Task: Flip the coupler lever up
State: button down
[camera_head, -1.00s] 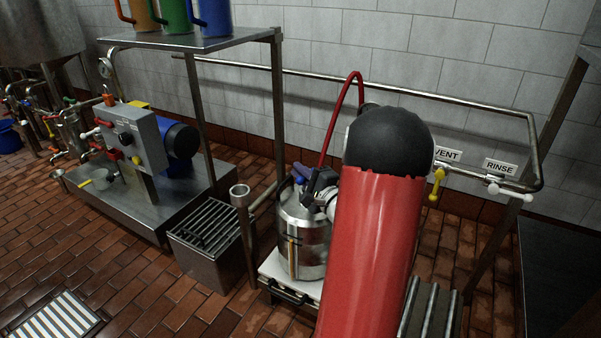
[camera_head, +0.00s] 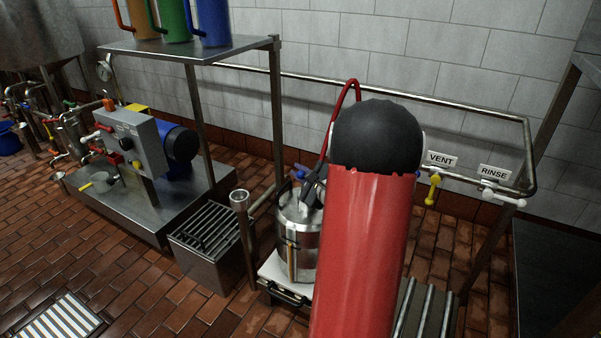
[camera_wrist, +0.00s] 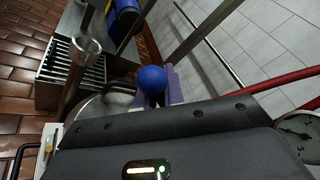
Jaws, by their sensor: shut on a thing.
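The coupler lever shows a round blue knob (camera_wrist: 151,79) in the wrist view. My gripper (camera_wrist: 156,92) is shut on the lever at this knob, with its purple-grey fingers beside it. In the head view a blue piece of the lever (camera_head: 300,172) shows above the steel keg (camera_head: 298,240), just left of my red arm. The dark wrist housing hides most of the coupler in the wrist view, and my arm hides part of the keg in the head view. The lever's exact angle cannot be told.
A red hose (camera_head: 326,135) rises from the coupler; it also crosses the wrist view (camera_wrist: 285,80). A gauge (camera_wrist: 298,132) is close at right there. A post with a steel cup (camera_head: 240,198) and a grated box (camera_head: 207,240) stand left of the keg. A wall pipe runs behind.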

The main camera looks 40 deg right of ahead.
jog(key=c, duration=1.5)
grip_release()
jog(key=s, duration=0.7)
jog(key=shift+s+a+r, duration=0.15)
jog(key=shift+s+r, duration=0.15)
jog(key=shift+s, duration=0.1)
